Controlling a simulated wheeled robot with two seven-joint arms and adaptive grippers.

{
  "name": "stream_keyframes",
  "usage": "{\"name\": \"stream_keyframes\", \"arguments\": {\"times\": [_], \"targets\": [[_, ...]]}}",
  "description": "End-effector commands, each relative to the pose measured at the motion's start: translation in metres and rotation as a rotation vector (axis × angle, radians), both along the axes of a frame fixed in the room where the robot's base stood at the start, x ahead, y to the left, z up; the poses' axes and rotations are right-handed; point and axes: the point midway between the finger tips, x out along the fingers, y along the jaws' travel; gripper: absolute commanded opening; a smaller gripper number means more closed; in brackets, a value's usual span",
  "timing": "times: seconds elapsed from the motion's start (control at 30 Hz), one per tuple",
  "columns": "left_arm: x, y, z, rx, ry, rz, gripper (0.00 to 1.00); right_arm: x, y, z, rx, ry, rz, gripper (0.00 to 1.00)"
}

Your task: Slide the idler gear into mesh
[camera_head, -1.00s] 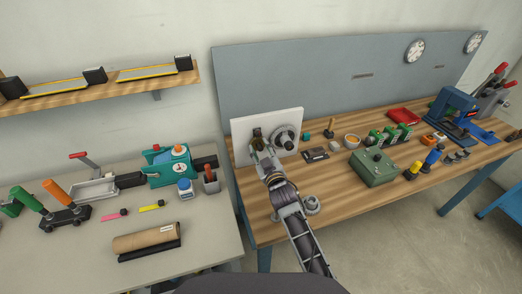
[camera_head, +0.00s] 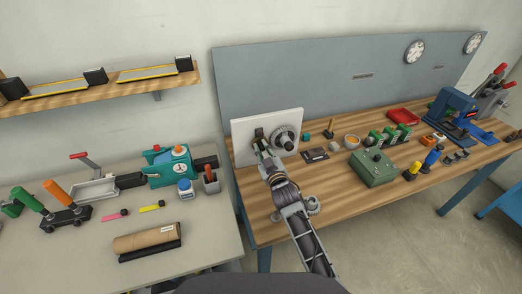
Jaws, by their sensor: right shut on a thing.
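A white upright panel (camera_head: 243,152) stands at the left end of the wooden bench. A large grey gear (camera_head: 284,137) is mounted on its right part. My right gripper (camera_head: 261,142) is at the panel, just left of the large gear, and is shut on a small dark part, likely the idler gear (camera_head: 258,133). The fingers and arm hide much of that part, and I cannot tell whether its teeth touch the large gear. My left gripper is not in view.
A grey table (camera_head: 205,237) with a teal device (camera_head: 168,167) stands to the left. The bench front is mostly clear.

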Motion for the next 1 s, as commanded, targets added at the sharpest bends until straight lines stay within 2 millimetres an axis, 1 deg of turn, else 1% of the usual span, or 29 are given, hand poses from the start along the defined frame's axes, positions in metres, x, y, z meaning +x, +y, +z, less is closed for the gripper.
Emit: {"name": "stream_keyframes", "arguments": {"times": [0.03,0.2,0.4,0.57,0.6,0.73,1.0], "targets": [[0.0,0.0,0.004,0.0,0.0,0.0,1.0,0.002,-0.005,0.001,-0.004,0.0,0.0,0.0],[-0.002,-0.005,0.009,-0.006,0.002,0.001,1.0,0.006,-0.017,0.002,-0.003,0.0,-0.001,0.0],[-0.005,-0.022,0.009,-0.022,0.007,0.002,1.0,0.007,-0.02,0.001,-0.001,0.0,-0.002,0.0],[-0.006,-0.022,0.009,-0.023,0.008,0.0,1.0,0.007,-0.021,0.001,-0.002,-0.001,-0.003,0.0],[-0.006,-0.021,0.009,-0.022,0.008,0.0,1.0,0.007,-0.021,0.001,-0.002,-0.001,-0.003,0.23],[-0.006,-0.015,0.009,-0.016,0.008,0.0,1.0,0.007,-0.021,0.001,-0.002,-0.001,-0.003,0.4],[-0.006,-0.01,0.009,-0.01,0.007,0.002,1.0,0.006,-0.02,0.0,-0.001,0.0,-0.001,0.4]]}}
